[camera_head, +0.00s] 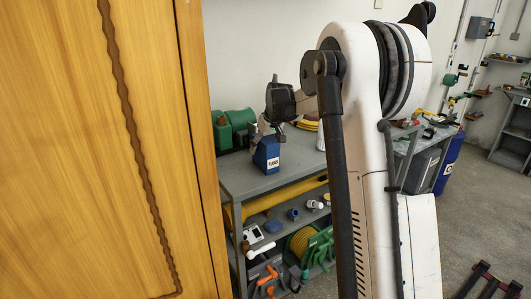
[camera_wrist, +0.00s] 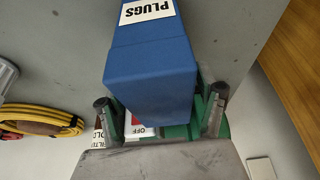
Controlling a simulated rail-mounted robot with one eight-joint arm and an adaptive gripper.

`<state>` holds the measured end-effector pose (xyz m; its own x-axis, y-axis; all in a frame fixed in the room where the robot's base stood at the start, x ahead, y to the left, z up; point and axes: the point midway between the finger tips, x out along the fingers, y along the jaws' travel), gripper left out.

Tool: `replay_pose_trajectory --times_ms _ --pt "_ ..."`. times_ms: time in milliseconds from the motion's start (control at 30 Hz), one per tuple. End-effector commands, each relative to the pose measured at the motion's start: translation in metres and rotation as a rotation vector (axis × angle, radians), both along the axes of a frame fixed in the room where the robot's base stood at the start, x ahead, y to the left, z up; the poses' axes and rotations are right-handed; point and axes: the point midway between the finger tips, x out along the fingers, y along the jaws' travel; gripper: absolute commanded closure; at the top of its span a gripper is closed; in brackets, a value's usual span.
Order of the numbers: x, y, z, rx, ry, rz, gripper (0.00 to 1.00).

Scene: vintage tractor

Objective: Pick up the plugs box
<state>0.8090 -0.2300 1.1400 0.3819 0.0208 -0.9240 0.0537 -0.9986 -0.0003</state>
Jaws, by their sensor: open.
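The plugs box is a blue box with a white "PLUGS" label. It stands on the grey top of a metal shelf bench in the head view (camera_head: 266,157). In the wrist view the box (camera_wrist: 150,75) fills the upper middle, its label at the top edge. My gripper (camera_head: 268,130) is at the top of the box in the head view, reaching it from above. In the wrist view my gripper (camera_wrist: 160,118) is open, with one dark finger on each side of the box's lower end. I cannot tell whether the fingers touch it.
Green containers (camera_head: 233,128) stand behind the box at the bench's back left. A yellow coiled hose (camera_wrist: 40,123) lies left in the wrist view. A wooden cabinet (camera_head: 95,150) rises close on the left. Lower shelves hold tools and a green hose reel (camera_head: 312,245).

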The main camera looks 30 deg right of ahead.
Motion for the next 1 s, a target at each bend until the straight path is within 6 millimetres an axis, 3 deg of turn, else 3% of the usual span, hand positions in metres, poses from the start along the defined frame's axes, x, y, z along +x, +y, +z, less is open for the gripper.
replay_pose_trajectory --times_ms 167,1000 --pt "0.004 0.000 -0.009 0.000 0.000 0.000 0.32" --pt "0.004 0.000 -0.014 0.000 0.000 0.000 0.32"
